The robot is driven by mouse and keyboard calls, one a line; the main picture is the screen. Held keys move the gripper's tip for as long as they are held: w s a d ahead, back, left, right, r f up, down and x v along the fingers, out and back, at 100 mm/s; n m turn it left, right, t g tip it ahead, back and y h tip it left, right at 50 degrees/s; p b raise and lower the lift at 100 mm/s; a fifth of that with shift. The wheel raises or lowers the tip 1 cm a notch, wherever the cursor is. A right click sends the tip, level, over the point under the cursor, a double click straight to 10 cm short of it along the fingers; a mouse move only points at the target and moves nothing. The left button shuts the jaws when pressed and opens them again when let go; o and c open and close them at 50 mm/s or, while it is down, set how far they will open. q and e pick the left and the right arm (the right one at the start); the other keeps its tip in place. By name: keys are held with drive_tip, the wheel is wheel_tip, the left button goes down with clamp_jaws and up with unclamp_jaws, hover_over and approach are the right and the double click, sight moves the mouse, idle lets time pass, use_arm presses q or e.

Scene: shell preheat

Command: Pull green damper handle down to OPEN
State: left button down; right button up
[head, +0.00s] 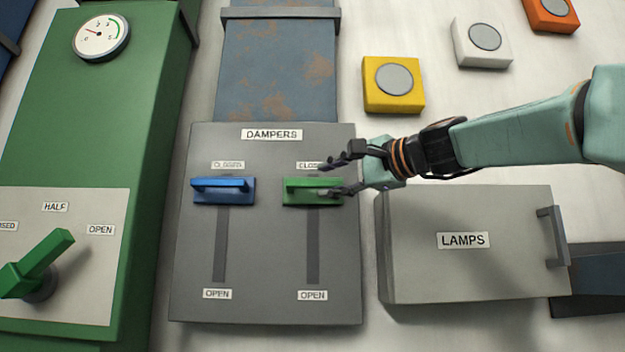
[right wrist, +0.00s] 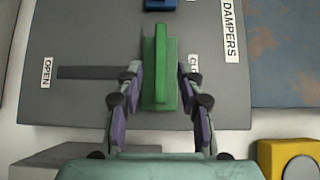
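The green damper handle (head: 312,186) sits at the top of its vertical slot on the grey dampers panel (head: 265,255), by the CLOSED label. The OPEN label (head: 312,295) is at the slot's bottom. My right gripper (head: 330,178) reaches in from the right at the green handle. In the right wrist view its two fingers (right wrist: 159,72) are spread on either side of the green handle (right wrist: 158,75), with gaps on both sides. The blue damper handle (head: 222,186) is left of the green one, also at its slot's top. My left gripper is not in view.
A grey LAMPS box (head: 465,260) with a side handle stands right of the panel. Yellow (head: 393,88), white (head: 483,42) and orange (head: 553,12) button boxes are above it. A green cabinet (head: 100,130) with a gauge and lever stands left. The slot below the green handle is clear.

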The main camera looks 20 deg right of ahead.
sight(319, 182)
drive_tip(key=shift+w+r+p, duration=0.25)
drive_tip(key=shift+w+p, duration=0.05)
drive_tip(key=shift+w, duration=0.1)
drive_tip(key=x, duration=0.1)
drive_tip(key=p+x, duration=0.1)
drive_tip(key=x, duration=0.3)
drive_tip(key=shift+w+a+f, duration=0.15)
drive_tip(key=shift+a+f, duration=0.1)
drive_tip(key=shift+f, duration=0.05)
drive_tip(key=shift+s+d+r, duration=0.1)
drive_tip(key=shift+s+d, duration=0.2)
drive_tip(key=shift+s, duration=0.05)
drive_tip(key=shift+s+d+r, duration=0.1)
drive_tip(key=shift+s+d, duration=0.15)
drive_tip(key=shift+d, duration=0.05)
drive_tip(key=shift+c, duration=1.2)
drive_tip(key=shift+w+a, duration=0.35)
drive_tip(key=shift+w, duration=0.05)
drive_tip(key=c, duration=0.5)
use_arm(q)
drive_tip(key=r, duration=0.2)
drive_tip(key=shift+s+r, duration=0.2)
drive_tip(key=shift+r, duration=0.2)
use_arm(e)
clamp_jaws()
